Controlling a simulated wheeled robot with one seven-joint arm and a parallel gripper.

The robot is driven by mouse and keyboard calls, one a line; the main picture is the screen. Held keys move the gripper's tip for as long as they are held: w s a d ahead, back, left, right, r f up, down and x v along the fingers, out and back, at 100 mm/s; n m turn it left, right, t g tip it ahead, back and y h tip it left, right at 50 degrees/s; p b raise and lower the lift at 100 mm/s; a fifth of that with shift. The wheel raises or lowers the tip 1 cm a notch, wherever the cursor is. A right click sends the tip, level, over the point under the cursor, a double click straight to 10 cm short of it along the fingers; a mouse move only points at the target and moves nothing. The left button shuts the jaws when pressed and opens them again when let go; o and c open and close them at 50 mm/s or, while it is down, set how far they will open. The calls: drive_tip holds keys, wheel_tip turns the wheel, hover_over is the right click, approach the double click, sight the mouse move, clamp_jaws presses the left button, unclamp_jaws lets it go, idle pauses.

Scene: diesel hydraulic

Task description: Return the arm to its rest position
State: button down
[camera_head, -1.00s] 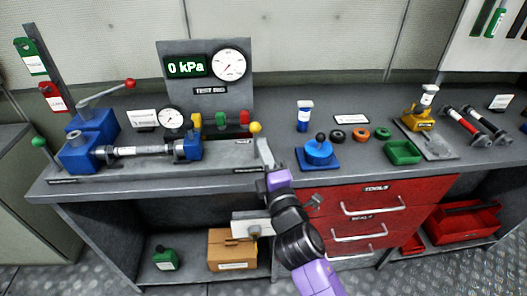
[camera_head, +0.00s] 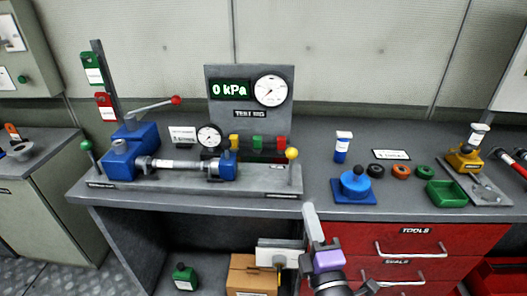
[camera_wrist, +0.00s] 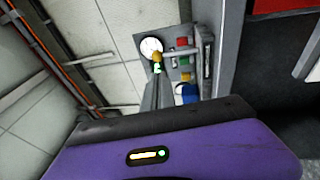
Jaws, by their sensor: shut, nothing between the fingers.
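My gripper (camera_head: 313,222) shows at the lower middle of the head view, in front of the bench's front edge and left of the red drawers. Its light grey fingers are together with nothing between them, pointing up. My purple wrist is just below, and the rest of my arm runs out of the bottom of the frame. In the wrist view the purple housing fills the lower part, and the shut fingers (camera_wrist: 157,92) point toward the test rig's gauge. No held object shows.
The bench (camera_head: 320,207) carries the test rig (camera_head: 250,190) with its yellow-knobbed lever, a blue fixture (camera_head: 355,185), several rings and a green tray (camera_head: 445,193). Red drawers (camera_head: 415,245) are right of my gripper. A cardboard box (camera_head: 248,272) and green can (camera_head: 185,277) sit on the lower shelf.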

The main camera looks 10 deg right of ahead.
drive_tip(key=s+f+m+g+y, duration=0.1)
drive_tip(key=s+m, duration=0.7)
drive_tip(key=s, duration=0.9)
drive_tip(key=s+f+m+g+y, duration=0.1)
drive_tip(key=s+f+m+g, duration=0.2)
drive_tip(key=s, duration=1.5)
wheel_tip(320, 180, down, 4)
drive_tip(key=m, duration=0.6)
drive_tip(key=shift+r+g, duration=0.2)
drive_tip(key=shift+g, duration=0.2)
